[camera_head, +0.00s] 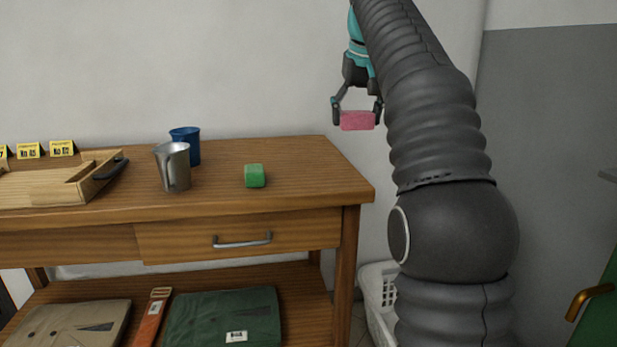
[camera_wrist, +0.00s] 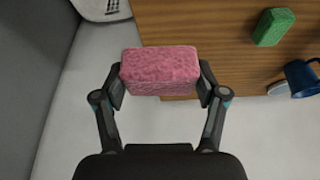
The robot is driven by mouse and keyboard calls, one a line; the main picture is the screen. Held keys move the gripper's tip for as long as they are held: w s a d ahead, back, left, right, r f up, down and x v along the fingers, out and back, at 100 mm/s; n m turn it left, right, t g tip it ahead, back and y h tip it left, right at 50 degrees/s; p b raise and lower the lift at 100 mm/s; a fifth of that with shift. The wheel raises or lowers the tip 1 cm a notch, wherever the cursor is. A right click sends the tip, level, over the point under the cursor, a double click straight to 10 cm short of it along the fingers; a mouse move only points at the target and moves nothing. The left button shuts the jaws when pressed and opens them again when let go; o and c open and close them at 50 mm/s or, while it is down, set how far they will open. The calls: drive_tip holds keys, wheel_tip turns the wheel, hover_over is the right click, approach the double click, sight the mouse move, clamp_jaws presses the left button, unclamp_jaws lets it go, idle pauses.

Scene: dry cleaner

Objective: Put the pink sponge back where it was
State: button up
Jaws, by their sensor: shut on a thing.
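The pink sponge (camera_head: 357,121) is held up in the air near the right end of the wooden table (camera_head: 310,160). My gripper (camera_head: 357,112) is shut on it, with one finger at each short end. In the wrist view the pink sponge (camera_wrist: 160,71) sits between both fingertips of my gripper (camera_wrist: 161,82), and the table edge lies below it. A green sponge (camera_head: 255,176) rests on the tabletop; it also shows in the wrist view (camera_wrist: 273,27).
A metal pitcher (camera_head: 173,167) and a blue cup (camera_head: 187,146) stand left of the green sponge. A wooden tray (camera_head: 45,188) with a black handle is at the left. Folded clothes (camera_head: 222,318) lie on the lower shelf. A white basket (camera_head: 378,290) stands right of the table. The tabletop's right end is clear.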

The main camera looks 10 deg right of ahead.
drive_tip(key=w+d+f+n, duration=0.1)
drive_tip(key=w+d+f, duration=0.2)
drive_tip(key=b, duration=0.1)
hover_over(313, 176)
drive_tip(key=s, duration=0.1)
wheel_tip(313, 176, down, 6)
drive_tip(key=shift+f, duration=0.25)
drive_tip(key=shift+f+b, duration=0.8)
drive_tip(key=shift+f, duration=1.15)
drive_tip(key=shift+d+f, duration=0.1)
drive_tip(key=shift+f, duration=0.05)
drive_tip(key=o, duration=1.1)
drive_tip(key=shift+d+p+v, duration=0.2)
drive_tip(key=shift+p+v, duration=1.1)
drive_tip(key=shift+v, duration=4.9)
